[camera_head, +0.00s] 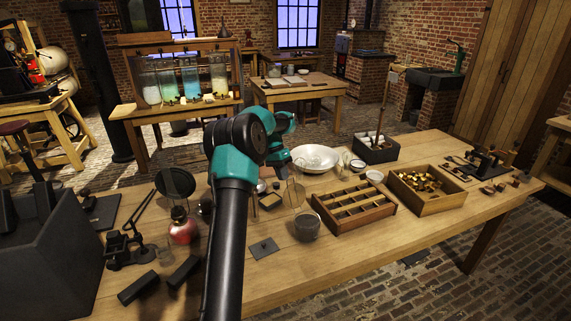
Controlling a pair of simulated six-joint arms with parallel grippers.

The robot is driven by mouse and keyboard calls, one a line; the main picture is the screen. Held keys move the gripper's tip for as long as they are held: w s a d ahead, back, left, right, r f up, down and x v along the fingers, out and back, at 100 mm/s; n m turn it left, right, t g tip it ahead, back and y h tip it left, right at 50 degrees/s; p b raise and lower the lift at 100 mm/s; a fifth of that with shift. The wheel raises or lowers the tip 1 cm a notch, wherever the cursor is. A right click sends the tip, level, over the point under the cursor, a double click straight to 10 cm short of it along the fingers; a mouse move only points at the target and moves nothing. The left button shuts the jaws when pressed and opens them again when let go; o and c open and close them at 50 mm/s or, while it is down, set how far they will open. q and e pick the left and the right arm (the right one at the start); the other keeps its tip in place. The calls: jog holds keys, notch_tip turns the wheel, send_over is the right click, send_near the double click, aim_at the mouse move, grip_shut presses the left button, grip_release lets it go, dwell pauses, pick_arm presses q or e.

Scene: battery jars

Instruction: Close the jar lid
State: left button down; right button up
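My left arm rises from the bottom edge and bends away over the workbench. Its wrist end, with the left gripper (277,165), points down near the middle of the bench. Its fingers are small and partly hidden by my own arm, so I cannot tell whether they are open. A clear glass jar (296,192) stands just right of and below the wrist end. My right gripper is not in view.
A divided wooden tray (352,222) and a wooden box of brass parts (428,208) stand to the right. A white bowl (315,157) and a dark bin (376,156) are behind. A red flask (183,230) and black stand are left. The front right bench is clear.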

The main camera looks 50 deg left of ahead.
pick_arm(q)
jog(key=shift+s+a+r, duration=0.1)
jog(key=shift+a+r, duration=0.35)
jog(key=shift+a, duration=0.35)
jog(key=shift+s+a+r, duration=0.1)
jog(key=shift+a+r, duration=0.35)
jog(key=shift+a, duration=0.3)
jog(key=shift+a+r, duration=0.45)
jog(key=shift+a, duration=0.35)
